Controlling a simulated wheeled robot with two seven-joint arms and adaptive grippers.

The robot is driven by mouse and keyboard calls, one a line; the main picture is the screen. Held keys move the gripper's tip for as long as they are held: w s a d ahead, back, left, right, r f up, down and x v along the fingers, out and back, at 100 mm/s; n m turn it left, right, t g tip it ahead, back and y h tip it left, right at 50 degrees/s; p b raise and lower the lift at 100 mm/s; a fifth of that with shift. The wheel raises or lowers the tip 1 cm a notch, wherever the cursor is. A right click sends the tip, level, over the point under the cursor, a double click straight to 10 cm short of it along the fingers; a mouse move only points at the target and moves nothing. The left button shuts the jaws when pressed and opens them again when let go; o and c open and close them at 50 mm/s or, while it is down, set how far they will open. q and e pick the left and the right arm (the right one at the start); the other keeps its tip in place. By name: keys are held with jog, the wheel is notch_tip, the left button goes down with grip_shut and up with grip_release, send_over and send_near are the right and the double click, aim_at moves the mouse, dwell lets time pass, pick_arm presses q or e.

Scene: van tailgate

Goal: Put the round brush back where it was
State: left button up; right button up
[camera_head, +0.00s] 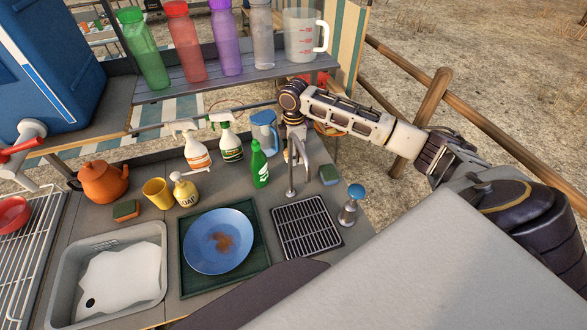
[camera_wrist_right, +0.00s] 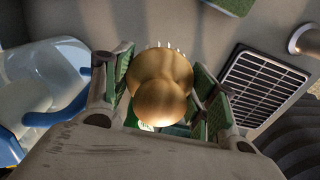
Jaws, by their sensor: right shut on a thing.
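The round brush (camera_wrist_right: 160,85), with a golden-brown rounded body and pale bristle tips at its far edge, is between the green-padded fingers of my right gripper (camera_wrist_right: 160,98) in the right wrist view. The fingers are shut on it from both sides. In the head view my right gripper (camera_head: 296,130) hangs down over the back of the counter, beside the blue jug and behind the tap. I cannot make out the brush there. My left gripper is not in view.
A drain rack (camera_head: 306,228), green sponge (camera_head: 329,175) and blue-topped dispenser (camera_head: 351,205) stand nearby. Left are a blue jug (camera_head: 264,130), green bottle (camera_head: 259,165) and blue plate (camera_head: 205,255) with a brown stain. A shelf of bottles (camera_head: 180,88) runs above the back.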

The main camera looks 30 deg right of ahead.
send_over(294, 173)
jog(key=shift+a+f, duration=0.1)
jog(key=shift+f, duration=2.05)
jog(key=shift+f, duration=0.1)
jog(key=shift+f+p, duration=0.3)
jog(key=shift+f, duration=1.5)
jog(key=o, duration=0.9)
jog(key=shift+f, duration=0.1)
notch_tip(294, 173, up, 12)
jog(key=shift+r+b, duration=0.15)
jog(key=shift+b, duration=0.35)
